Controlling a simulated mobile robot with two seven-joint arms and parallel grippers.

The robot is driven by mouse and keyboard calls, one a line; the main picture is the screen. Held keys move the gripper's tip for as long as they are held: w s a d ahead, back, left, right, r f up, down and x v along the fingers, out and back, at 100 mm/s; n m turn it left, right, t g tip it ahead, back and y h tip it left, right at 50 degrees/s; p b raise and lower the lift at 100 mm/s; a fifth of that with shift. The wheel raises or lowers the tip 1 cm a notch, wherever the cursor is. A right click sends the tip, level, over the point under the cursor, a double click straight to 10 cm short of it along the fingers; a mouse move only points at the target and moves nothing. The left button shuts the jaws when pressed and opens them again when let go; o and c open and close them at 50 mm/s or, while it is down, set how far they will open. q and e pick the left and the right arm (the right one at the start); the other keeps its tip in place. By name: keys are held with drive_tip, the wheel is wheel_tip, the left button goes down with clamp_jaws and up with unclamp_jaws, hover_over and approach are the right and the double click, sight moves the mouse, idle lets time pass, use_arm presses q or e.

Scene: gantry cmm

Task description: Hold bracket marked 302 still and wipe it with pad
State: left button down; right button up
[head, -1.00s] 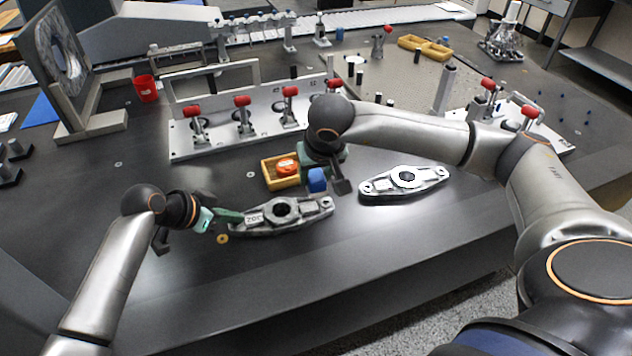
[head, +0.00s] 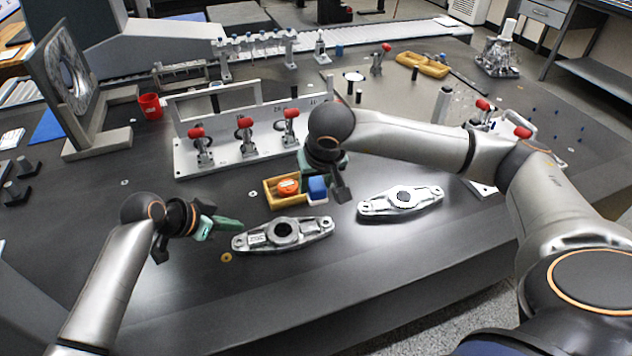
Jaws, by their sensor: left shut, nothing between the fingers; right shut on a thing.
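The bracket marked 302 (head: 309,232) is a grey casting with a round central bore, lying flat on the dark table. Its label is too small to read clearly now. My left gripper (head: 222,223) is shut and empty, just beyond the bracket's left end and apart from it. My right gripper (head: 331,182) is shut on the blue pad (head: 318,187), beside the right end of the yellow tray and behind the bracket. The arm's wrist partly hides its fingers. The pad appears apart from the bracket.
A second, brighter bracket (head: 376,207) lies to the right. The yellow tray (head: 276,203) holds an orange round item (head: 288,186). A fixture with red-handled clamps (head: 225,152) stands behind. A small brass ring (head: 226,257) lies near the bracket's left end. The front table is clear.

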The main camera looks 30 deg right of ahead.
use_arm(q)
drive_tip(key=shift+r+p, duration=0.45)
drive_tip(key=shift+r, duration=0.35)
use_arm(e)
drive_tip(key=shift+r, duration=0.75)
drive_tip(key=shift+f, duration=0.1)
